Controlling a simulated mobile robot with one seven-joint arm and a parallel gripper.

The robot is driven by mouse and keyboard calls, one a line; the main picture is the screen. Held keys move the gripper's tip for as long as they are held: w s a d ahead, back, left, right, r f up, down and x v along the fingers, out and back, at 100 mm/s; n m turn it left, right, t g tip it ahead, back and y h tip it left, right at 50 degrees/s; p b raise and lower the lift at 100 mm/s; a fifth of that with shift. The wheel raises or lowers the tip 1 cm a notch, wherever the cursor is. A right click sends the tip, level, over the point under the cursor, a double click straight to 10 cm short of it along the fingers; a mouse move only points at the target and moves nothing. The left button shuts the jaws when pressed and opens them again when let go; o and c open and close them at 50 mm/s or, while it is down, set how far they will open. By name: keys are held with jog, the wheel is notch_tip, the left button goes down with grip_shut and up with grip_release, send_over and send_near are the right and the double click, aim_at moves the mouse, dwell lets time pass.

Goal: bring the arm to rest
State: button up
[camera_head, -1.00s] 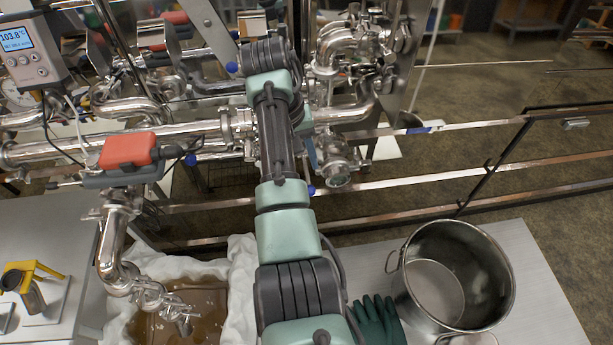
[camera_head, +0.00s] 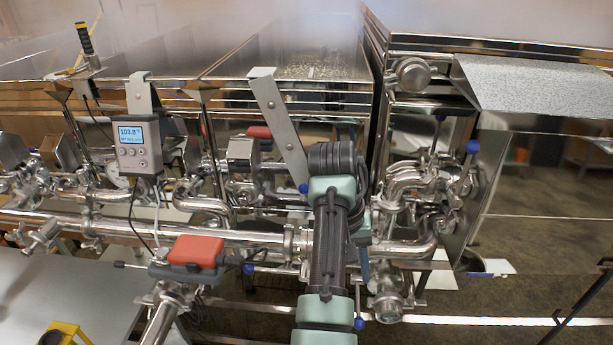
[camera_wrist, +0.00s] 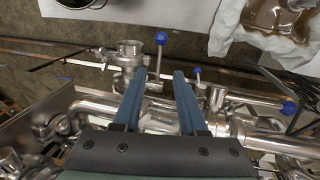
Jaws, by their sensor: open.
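My gripper (camera_wrist: 166,74) shows in the wrist view, with its two blue fingers apart and nothing between them. Metal valves and pipes with blue-knobbed levers lie beyond the fingers.
Steel evaporator pans (camera_head: 290,70) stand behind, with steam above. A display box (camera_head: 133,145) reads 103.8. In the wrist view, a pot (camera_wrist: 85,4) and white cloth (camera_wrist: 228,30) around brown liquid show at the top.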

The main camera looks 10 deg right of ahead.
jog(key=w+a+r+n+t, duration=0.2)
jog(key=w+a+r+t, duration=0.4)
jog(key=a+r+t, duration=0.45)
jog(key=s+a+r+n+t+y, duration=0.1)
jog(key=s+a+r+t, duration=0.25)
jog(key=r, duration=0.35)
jog(key=s+a+r+t+y, duration=0.1)
jog(key=s+a+r+t, duration=0.15)
jog(key=r+t, duration=0.4)
jog(key=s+r+t+b, duration=0.3)
jog(key=s+r, duration=0.3)
jog(key=r, duration=0.3)
jog(key=s+r+t+b, duration=0.3)
jog(key=s+r, duration=0.4)
jog(key=r, duration=0.3)
jog(key=shift+d+r+t, duration=0.15)
jog(key=shift+d+t, duration=0.2)
jog(key=shift+t, duration=0.5)
